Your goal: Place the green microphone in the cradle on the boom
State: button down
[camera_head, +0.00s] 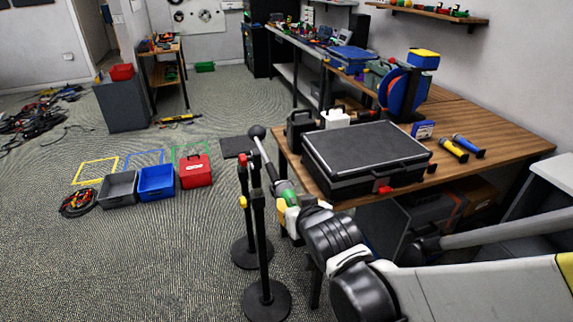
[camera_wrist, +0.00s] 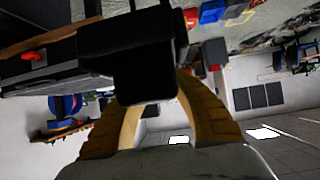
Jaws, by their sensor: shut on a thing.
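The green microphone (camera_head: 290,196) is held at an angle, and its dark round head (camera_head: 257,131) points up and to the left. My gripper (camera_head: 292,206) is shut around the green part. In the wrist view, my gripper's yellow-brown fingers (camera_wrist: 155,118) flank a large black block, which I cannot identify for certain. Two black stands rise beside the microphone: one has a red top (camera_head: 243,159) and a yellow knob, and a nearer one (camera_head: 261,235) stands before it. The microphone's shaft overlaps the stand tops in the picture; I cannot tell whether they touch. I cannot make out the cradle clearly.
A wooden table (camera_head: 500,121) holds a large black case (camera_head: 365,150), a yellow microphone (camera_head: 453,149) and a blue one (camera_head: 467,146). Grey (camera_head: 118,188), blue (camera_head: 156,182) and red (camera_head: 195,171) boxes stand on the floor at left. The carpet in the left foreground is free.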

jog(key=c, duration=1.2)
grip_release()
jog(key=shift+r, duration=0.15)
jog(key=p+v, duration=0.6)
jog(key=v, duration=0.6)
jog(key=s+d+m+g+h, duration=0.1)
jog(key=s+d, duration=0.1)
jog(key=d, duration=0.2)
jog(key=s+d+r+m+g+h, duration=0.1)
jog(key=s+d+g, duration=0.1)
jog(key=s+d, duration=0.1)
jog(key=s+d+r+g, duration=0.1)
jog(key=s+d, duration=0.1)
jog(key=d, duration=0.4)
jog(key=shift+s+m+g+h, duration=0.4)
